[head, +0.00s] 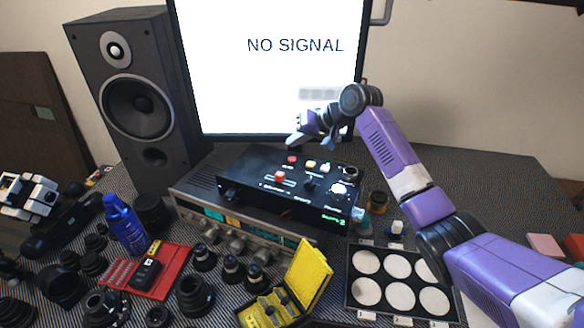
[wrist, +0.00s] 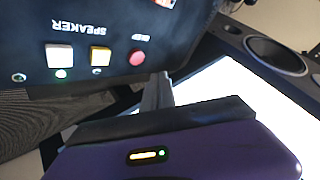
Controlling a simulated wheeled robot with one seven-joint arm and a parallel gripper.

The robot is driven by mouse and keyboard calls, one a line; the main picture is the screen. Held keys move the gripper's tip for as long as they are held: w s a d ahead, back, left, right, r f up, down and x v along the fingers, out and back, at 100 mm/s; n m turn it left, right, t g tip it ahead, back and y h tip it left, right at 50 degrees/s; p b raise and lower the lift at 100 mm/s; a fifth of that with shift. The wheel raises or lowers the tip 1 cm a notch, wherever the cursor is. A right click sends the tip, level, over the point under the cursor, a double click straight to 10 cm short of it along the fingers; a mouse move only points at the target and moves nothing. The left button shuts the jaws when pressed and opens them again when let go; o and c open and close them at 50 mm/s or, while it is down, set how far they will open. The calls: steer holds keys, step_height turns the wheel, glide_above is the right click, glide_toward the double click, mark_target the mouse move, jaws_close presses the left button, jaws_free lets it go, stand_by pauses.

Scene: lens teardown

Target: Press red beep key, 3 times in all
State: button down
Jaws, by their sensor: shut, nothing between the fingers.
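Green text on the box's front right seems to end in 2.
The box also bears a squarish red control (head: 280,176), a yellow key (head: 311,164), a white key (head: 325,167) and knobs. It stands on a silver receiver (head: 197,205). A monitor (head: 270,90) rises behind, a speaker (head: 130,85) at left. Lens parts crowd the front.

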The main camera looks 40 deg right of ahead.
mark_target(295, 160)
steer(key=shift+f, duration=1.4)
steer(key=shift+f, duration=0.2)
stand_by(0.8)
steer(key=shift+f, duration=0.2)
steer(key=shift+f, duration=0.5)
stand_by(0.9)
steer(key=shift+r+p, duration=0.75)
steer(key=shift+r, duration=0.15)
step_height(295, 160, up, 5)
steer(key=p, duration=0.4)
